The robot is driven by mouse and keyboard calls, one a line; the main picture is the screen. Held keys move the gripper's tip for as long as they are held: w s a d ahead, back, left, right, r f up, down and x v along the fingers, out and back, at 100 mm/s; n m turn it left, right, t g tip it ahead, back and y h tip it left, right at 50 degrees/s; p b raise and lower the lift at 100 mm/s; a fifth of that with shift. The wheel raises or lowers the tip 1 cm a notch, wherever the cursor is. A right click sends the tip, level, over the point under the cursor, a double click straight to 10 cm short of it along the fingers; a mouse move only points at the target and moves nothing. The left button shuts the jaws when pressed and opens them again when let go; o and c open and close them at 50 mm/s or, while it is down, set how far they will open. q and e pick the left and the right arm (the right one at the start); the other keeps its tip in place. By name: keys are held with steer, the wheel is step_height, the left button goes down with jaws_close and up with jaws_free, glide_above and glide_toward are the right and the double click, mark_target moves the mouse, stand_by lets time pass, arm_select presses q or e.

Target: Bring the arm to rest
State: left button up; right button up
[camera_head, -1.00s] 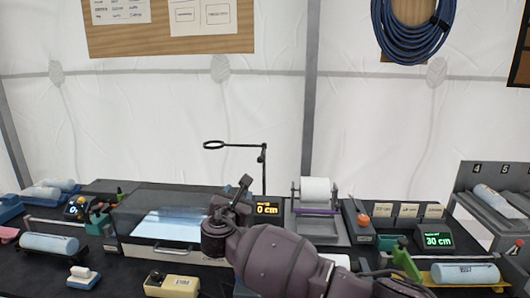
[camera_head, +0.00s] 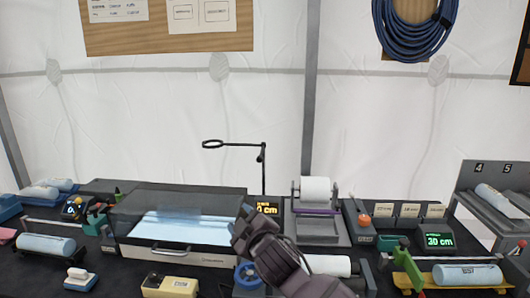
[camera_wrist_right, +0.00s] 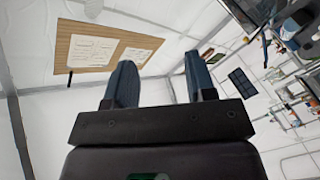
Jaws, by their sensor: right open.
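My right arm comes in from the bottom of the head view. Its gripper (camera_head: 243,213) is in front of the right end of the flat case with a bright window. In the right wrist view the two fingers of the right gripper (camera_wrist_right: 162,88) stand wide apart, with nothing between them but the white tent wall. The right gripper is empty and appears to be above the table. My left gripper does not show in either view.
The dark table holds the bright-windowed case (camera_head: 180,252), a roll stand (camera_head: 316,190), a 30 cm display (camera_head: 438,240), a blue roll (camera_head: 467,274) and a beige box (camera_head: 170,286). A ring on a thin stand (camera_head: 262,170) rises behind my gripper. Blue cable (camera_head: 415,50) hangs above.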

steer(key=s+d+f+m+h, duration=0.1)
steer(key=s+d+f+m, duration=0.2)
steer(key=d, duration=0.4)
steer(key=s+d+f+m+h, duration=0.2)
steer(key=s+d+f+m, duration=0.2)
steer(key=d+f, duration=0.4)
steer(key=s+d+f+m+h, duration=0.1)
steer(key=s+d+f+m, duration=0.3)
steer(key=s+d+f, duration=0.1)
steer(key=shift+s+d+f+h, duration=0.2)
steer(key=shift+s+d, duration=0.1)
steer(key=shift+d, duration=0.35)
steer(key=shift+s+d+f+h, duration=0.1)
steer(key=shift+s+d+h, duration=0.15)
steer(key=shift+d, duration=0.4)
steer(key=s+d+f+m+g+h, duration=0.1)
steer(key=s+d+f+g, duration=0.1)
steer(key=s+d+f, duration=0.3)
steer(key=s+d+f+m+g+h, duration=0.1)
steer(key=s+d+f+h, duration=0.1)
steer(key=s+d+f, duration=0.3)
steer(key=s+f, duration=0.4)
steer(key=s, duration=0.5)
steer(key=shift+d+m+g, duration=0.2)
steer(key=shift+m+g, duration=0.2)
